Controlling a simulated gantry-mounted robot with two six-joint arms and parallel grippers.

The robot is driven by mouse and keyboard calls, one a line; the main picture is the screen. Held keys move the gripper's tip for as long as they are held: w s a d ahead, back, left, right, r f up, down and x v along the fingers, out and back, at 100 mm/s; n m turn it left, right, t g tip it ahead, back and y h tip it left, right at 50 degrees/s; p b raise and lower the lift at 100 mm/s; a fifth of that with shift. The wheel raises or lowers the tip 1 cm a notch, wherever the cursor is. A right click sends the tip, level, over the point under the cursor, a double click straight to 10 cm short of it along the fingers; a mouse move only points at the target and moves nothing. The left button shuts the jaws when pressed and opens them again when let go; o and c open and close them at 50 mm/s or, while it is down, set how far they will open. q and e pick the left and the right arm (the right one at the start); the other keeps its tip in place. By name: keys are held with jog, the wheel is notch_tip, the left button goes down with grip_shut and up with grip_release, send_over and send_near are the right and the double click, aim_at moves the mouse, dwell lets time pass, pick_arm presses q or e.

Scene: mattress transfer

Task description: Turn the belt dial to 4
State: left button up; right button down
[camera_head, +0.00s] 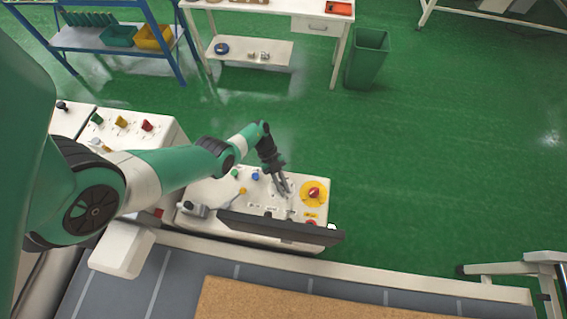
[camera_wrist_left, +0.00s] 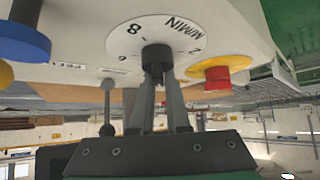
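The belt dial (camera_wrist_left: 135,33) is a white disc on a pale control panel (camera_wrist_left: 85,15) in the left wrist view. It bears printed numbers, with 8 and 2 readable, and a black knob (camera_wrist_left: 157,57) at its middle. My left gripper (camera_wrist_left: 160,85) has its two fingertips on either side of the knob's narrow grip, seeming to hold it. The number the knob points to cannot be read. In the head view my left gripper (camera_head: 284,190) reaches down onto the control box (camera_head: 220,188) and partly hides the dial. My right gripper is not in view.
A red emergency button on a yellow disc (camera_head: 313,194) sits right of the gripper. Blue (camera_head: 255,174) and green (camera_head: 235,173) knobs and a small lever stand on its left. A dark screen (camera_head: 270,229) edges the box's near side. Open green floor lies beyond.

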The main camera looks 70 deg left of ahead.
pick_arm(q)
jog(key=o, duration=0.5)
jog(key=shift+a+f, duration=0.2)
jog(key=shift+f, duration=0.15)
jog(key=shift+s+a, duration=0.15)
jog(key=shift+s, duration=0.05)
jog(key=shift+w+r, duration=0.1)
jog(key=shift+r, duration=0.15)
jog(key=p+v, duration=0.2)
jog(key=v, duration=0.9)
jog(key=shift+a+r, duration=0.1)
jog(key=shift+a, duration=0.05)
